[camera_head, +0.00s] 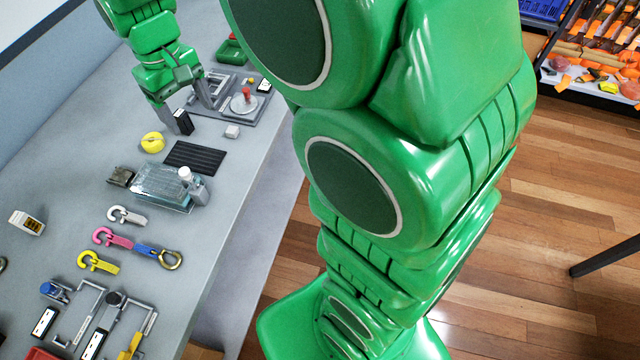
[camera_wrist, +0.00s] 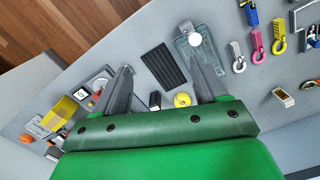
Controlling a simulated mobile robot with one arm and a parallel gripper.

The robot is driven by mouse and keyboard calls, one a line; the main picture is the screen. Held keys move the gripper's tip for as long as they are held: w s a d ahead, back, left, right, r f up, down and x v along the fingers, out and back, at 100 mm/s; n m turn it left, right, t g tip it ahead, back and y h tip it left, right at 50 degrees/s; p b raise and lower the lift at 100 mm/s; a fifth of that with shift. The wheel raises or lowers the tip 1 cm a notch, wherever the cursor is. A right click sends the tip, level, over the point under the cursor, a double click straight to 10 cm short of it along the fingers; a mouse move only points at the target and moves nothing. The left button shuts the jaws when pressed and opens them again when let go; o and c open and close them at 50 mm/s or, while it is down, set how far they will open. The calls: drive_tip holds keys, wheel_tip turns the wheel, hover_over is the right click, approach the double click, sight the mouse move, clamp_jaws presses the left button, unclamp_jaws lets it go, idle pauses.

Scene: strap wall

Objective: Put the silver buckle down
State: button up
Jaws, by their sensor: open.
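A grey metallic piece (camera_head: 121,176), which may be the silver buckle, lies on the grey counter at the left end of a clear glass-like tray (camera_head: 160,190). It is small, and I cannot make out its shape for sure. My gripper (camera_head: 187,108) is open above the far part of the counter, apart from that piece. In the wrist view my gripper (camera_wrist: 156,48) has its fingers spread with nothing held between them. The right finger covers part of the clear tray (camera_wrist: 186,50) there. I cannot make out the buckle in the wrist view.
A black ribbed mat (camera_head: 195,158) and a yellow roll (camera_head: 152,142) lie near the tray. White, pink and yellow hooks (camera_head: 98,262) and metal fixtures (camera_head: 85,310) are nearer. A grey plate with a red knob (camera_head: 245,100) stands beyond.

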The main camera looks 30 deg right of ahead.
drive_tip(key=s+d+m, duration=0.1)
drive_tip(key=s+d, duration=0.3)
drive_tip(key=s, duration=0.4)
drive_tip(key=s+d+m, duration=0.2)
drive_tip(key=s+d, duration=0.2)
drive_tip(key=s, duration=0.5)
drive_tip(key=s+d+m+g, duration=0.1)
drive_tip(key=s+d, duration=0.4)
drive_tip(key=s, duration=0.3)
drive_tip(key=shift+s+f+m, duration=0.15)
drive_tip(key=shift+f+m, duration=0.1)
drive_tip(key=shift+m, duration=0.05)
drive_tip(key=shift+o, duration=0.8)
drive_tip(key=shift+s, duration=0.25)
drive_tip(key=o, duration=0.3)
drive_tip(key=shift+s+f, duration=0.1)
